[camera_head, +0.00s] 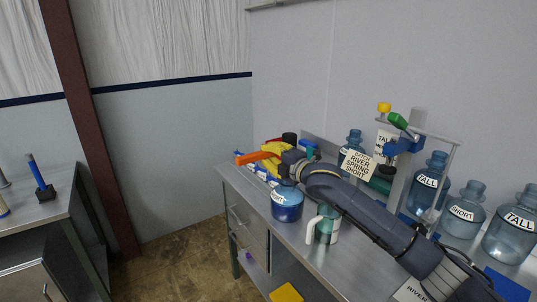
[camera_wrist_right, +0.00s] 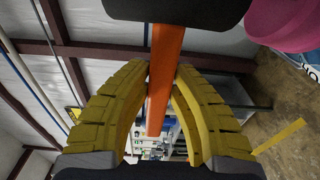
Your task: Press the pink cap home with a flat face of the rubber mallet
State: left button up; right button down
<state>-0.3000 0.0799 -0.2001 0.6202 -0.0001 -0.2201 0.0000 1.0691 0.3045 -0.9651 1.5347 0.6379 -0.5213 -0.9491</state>
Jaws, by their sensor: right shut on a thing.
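My right gripper (camera_head: 272,152) is shut on the orange handle of the rubber mallet (camera_head: 252,157). In the right wrist view, the yellow fingers of my right gripper (camera_wrist_right: 160,88) close around the orange handle of the mallet (camera_wrist_right: 164,70), with its black head (camera_wrist_right: 178,9) at the top edge. The pink cap (camera_wrist_right: 288,24) shows at the upper right, beside the head with a gap in the picture. Part of a labelled jug (camera_wrist_right: 307,64) shows below the cap. In the head view I cannot make out the pink cap. My left gripper is not in view.
Labelled jugs (camera_head: 427,183) and a stand with a green-handled clamp (camera_head: 402,135) crowd the right. Another table (camera_head: 35,213) stands at the left.

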jog(key=shift+f, duration=1.45)
jog(key=shift+f, duration=0.6)
dwell(1.2)
jog(key=shift+r, duration=0.1)
jog(key=shift+r, duration=3.5)
